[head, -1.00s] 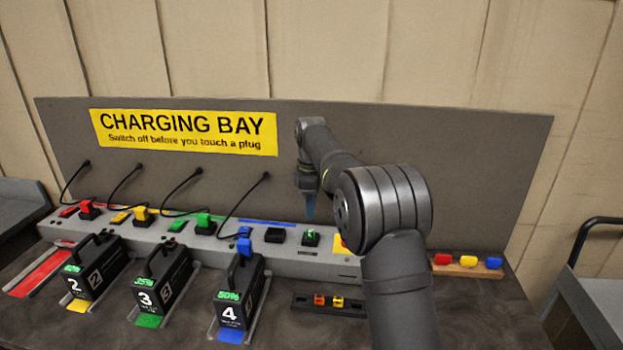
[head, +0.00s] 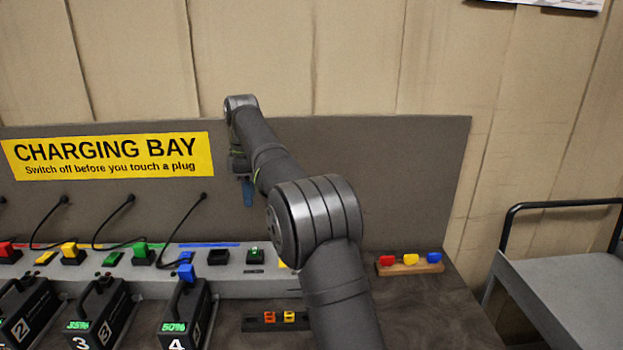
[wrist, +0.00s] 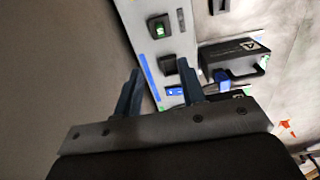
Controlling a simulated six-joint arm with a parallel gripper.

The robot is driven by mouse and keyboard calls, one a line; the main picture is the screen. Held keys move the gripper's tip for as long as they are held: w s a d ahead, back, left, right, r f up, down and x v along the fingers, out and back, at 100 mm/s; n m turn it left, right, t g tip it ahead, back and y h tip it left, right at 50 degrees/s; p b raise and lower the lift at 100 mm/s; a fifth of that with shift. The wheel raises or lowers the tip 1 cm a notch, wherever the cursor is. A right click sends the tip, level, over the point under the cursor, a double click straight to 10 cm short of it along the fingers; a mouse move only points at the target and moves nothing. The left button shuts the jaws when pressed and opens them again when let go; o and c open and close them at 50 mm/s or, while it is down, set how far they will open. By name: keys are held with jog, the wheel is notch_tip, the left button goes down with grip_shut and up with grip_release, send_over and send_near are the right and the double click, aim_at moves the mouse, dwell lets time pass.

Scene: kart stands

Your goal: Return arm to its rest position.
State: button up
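My gripper (wrist: 160,92) is open in the wrist view, with its two blue-grey fingers apart and nothing between them. In the head view my gripper (head: 248,192) hangs from the arm, in front of the grey back panel (head: 330,160) and above the charging strip (head: 230,285). It touches nothing that I can see. My arm reaches from the lower middle of the head view up and to the left.
The strip holds coloured plugs, such as the green plug (head: 140,249) and the blue plug (head: 185,272). Battery 4 (head: 178,325) stands in front of it. A small black rack (head: 262,322), a wooden block (head: 405,266) and a grey cart (head: 570,280) are also in view.

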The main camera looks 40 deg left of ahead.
aim_at(255, 249)
notch_tip(255, 249, down, 17)
jog(key=shift+f, duration=0.2)
jog(key=shift+r, duration=0.1)
dwell(0.6)
notch_tip(255, 249, up, 17)
notch_tip(255, 249, down, 17)
notch_tip(255, 249, up, 8)
jog(key=shift+f, duration=0.1)
jog(key=shift+d, duration=0.45)
dwell(0.6)
